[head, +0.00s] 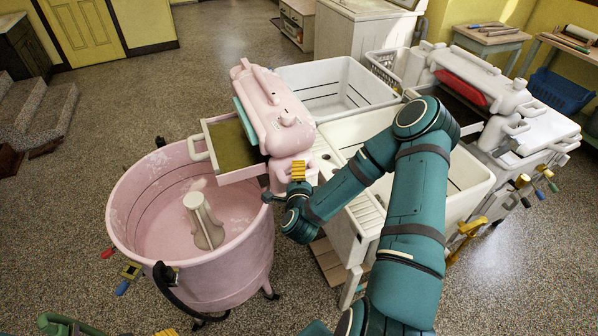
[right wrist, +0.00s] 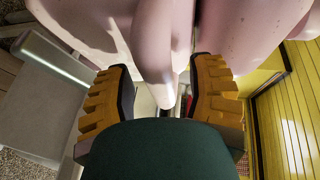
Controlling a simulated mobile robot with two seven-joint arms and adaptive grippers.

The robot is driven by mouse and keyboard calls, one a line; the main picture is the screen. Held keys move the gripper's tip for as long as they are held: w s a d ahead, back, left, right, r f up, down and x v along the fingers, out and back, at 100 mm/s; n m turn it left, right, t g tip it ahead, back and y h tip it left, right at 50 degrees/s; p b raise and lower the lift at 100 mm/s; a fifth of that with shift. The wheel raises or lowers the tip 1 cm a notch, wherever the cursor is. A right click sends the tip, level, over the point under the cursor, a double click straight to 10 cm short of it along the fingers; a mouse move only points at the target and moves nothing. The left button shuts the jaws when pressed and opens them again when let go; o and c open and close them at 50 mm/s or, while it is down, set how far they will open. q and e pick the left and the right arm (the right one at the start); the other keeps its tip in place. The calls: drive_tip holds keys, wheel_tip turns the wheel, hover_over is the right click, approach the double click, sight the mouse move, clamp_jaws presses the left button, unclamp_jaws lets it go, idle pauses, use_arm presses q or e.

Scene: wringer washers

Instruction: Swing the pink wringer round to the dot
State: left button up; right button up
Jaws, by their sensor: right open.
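The pink wringer (head: 268,105) sits over the rim of the pink washer tub (head: 255,255), at its right side, with a tray and pale handle facing left. My right gripper (head: 298,170) is at the lower end of the wringer. In the right wrist view its yellow fingers (right wrist: 161,98) are open and apart, and a rounded pink bar (right wrist: 155,55) reaches between them. I cannot tell whether either finger touches it. I cannot make out the dot. A yellow piece at the bottom edge of the head view may be my left gripper (head: 165,332); its fingers are not clear.
White rinse tubs (head: 355,85) stand right of the wringer, close to my right arm. A white washer with its own wringer (head: 480,80) is farther right. A pale agitator (head: 203,222) stands inside the pink tub. The floor beyond it is open.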

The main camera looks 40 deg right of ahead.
drive_tip(key=shift+o, duration=0.2)
clamp_jaws()
